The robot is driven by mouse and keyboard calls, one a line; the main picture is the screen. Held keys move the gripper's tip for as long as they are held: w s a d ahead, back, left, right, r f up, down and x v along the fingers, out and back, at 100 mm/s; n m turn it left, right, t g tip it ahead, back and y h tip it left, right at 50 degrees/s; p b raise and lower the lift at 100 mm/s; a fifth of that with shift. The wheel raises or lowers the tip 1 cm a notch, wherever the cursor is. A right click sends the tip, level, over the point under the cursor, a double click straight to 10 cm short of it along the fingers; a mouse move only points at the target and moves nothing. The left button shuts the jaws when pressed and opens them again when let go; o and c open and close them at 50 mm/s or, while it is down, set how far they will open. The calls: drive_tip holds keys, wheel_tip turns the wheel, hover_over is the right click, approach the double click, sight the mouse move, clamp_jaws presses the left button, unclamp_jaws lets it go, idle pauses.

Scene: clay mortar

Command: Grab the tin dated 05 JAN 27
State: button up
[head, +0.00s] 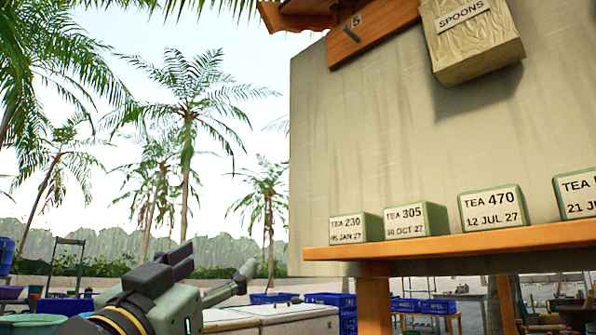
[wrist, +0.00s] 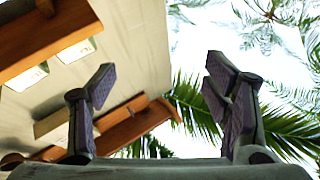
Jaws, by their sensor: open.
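The tin dated 05 JAN 27 (head: 346,228), labelled TEA 230, is a green box with a white front label. It stands at the left end of an orange wooden shelf (head: 440,246) in the head view. My gripper (wrist: 160,80) is open and empty in the wrist view, its two dark-padded fingers wide apart. In the head view it is at the lower left, to the left of the tin and below it, clear of it. Two pale tin faces (wrist: 75,52) show at the upper left of the wrist view, their dates unreadable.
To the right stand similar tins: TEA 305, 30 OCT 27 (head: 405,221), TEA 470, 12 JUL 27 (head: 492,209), and one cut off by the frame (head: 577,195). A pale panel (head: 400,130) rises behind them. A SPOONS box (head: 470,45) hangs above. Open air lies left of the shelf.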

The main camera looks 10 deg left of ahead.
drive_tip(key=w+d+r+m+g+h+p, duration=0.2)
drive_tip(key=w+d+r+g+h+p, duration=0.2)
drive_tip(key=d+r+p, duration=0.25)
drive_tip(key=m+g+h+p, duration=0.1)
drive_tip(key=g+h+p, duration=0.1)
drive_tip(key=g+p, duration=0.2)
approach(345, 215)
drive_tip(key=x, duration=0.3)
drive_tip(key=p+x, duration=0.1)
drive_tip(key=x, duration=0.3)
drive_tip(key=shift+w+d+f, duration=0.1)
drive_tip(key=shift+w+f, duration=0.05)
drive_tip(key=shift+w, duration=0.2)
drive_tip(key=p+x, duration=0.2)
drive_tip(key=x, duration=0.2)
drive_tip(key=shift+w+d+p, duration=0.2)
drive_tip(key=shift+d+p, duration=0.05)
drive_tip(key=shift+p, duration=0.15)
drive_tip(key=shift+w+d, duration=0.3)
drive_tip(key=shift+w, duration=0.3)
drive_tip(key=shift+c, duration=0.4)
drive_tip(key=c, duration=1)
